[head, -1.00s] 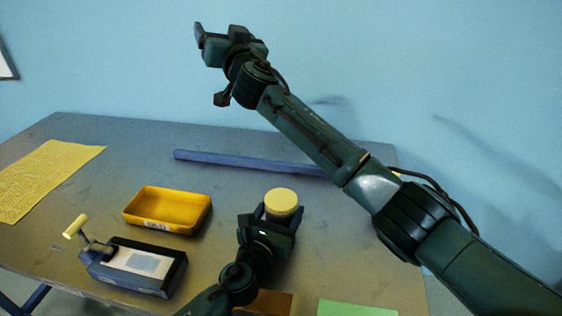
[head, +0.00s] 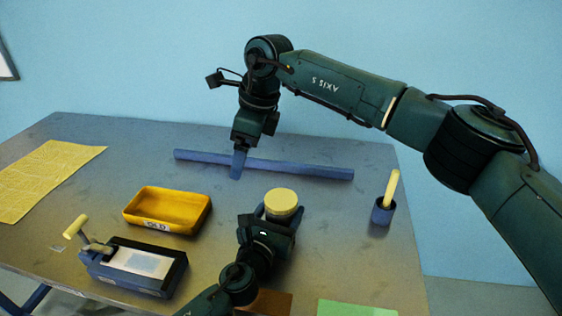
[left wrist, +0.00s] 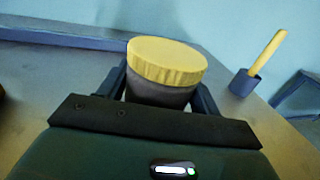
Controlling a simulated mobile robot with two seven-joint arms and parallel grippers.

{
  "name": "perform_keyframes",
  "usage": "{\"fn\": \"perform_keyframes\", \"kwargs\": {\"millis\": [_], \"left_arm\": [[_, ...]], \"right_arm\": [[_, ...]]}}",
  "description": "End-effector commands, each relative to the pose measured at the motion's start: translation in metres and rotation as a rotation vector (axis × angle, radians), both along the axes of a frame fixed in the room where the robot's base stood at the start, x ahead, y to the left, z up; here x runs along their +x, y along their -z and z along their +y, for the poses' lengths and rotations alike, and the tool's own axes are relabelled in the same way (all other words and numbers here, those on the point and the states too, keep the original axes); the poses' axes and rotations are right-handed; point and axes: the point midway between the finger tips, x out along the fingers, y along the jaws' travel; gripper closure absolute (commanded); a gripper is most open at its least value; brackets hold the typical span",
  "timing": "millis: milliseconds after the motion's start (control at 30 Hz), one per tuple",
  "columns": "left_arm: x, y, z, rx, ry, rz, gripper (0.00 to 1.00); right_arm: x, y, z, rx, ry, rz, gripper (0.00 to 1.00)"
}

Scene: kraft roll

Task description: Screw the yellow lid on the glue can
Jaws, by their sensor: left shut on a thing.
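The yellow lid (head: 281,201) sits on top of the glue can (left wrist: 160,92), covering its mouth. I cannot tell how tightly it is seated. The can is grey and stands upright. My left gripper (head: 275,215) is shut around the can's body, below the lid, with one finger on each side in the left wrist view. My right gripper (head: 238,165) points down over the table, left of and behind the can, apart from the lid. It shows edge-on, so its opening is unclear.
A blue bar (head: 310,170) lies along the back of the table. A yellow tray (head: 135,220) and a dark device with a crank (head: 165,276) are at left. A small blue cup (head: 382,213) with a yellow stick stands at right. A yellow mat (head: 45,178) lies far left.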

Motion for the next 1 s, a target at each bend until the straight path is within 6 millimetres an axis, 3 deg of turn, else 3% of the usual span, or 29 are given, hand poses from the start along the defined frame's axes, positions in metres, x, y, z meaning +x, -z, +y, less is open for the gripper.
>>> {"fn": "perform_keyframes", "kwargs": {"millis": [100, 300, 767, 1000], "left_arm": [[0.000, 0.001, 0.000, -0.001, 0.002, 0.001, 1.00], [0.000, 0.001, 0.000, -0.001, 0.001, 0.001, 1.00], [0.000, 0.001, 0.000, -0.001, 0.001, 0.001, 1.00], [0.000, 0.001, 0.000, 0.000, 0.000, 0.001, 1.00]], "right_arm": [[0.005, 0.003, -0.042, -0.207, -0.114, -0.033, 0.18], [-0.006, 0.021, -0.069, -0.285, -0.295, 0.009, 0.18], [-0.008, 0.026, -0.071, -0.292, -0.325, 0.016, 0.18], [-0.008, 0.057, -0.071, -0.292, -0.324, 0.019, 0.18]]}}
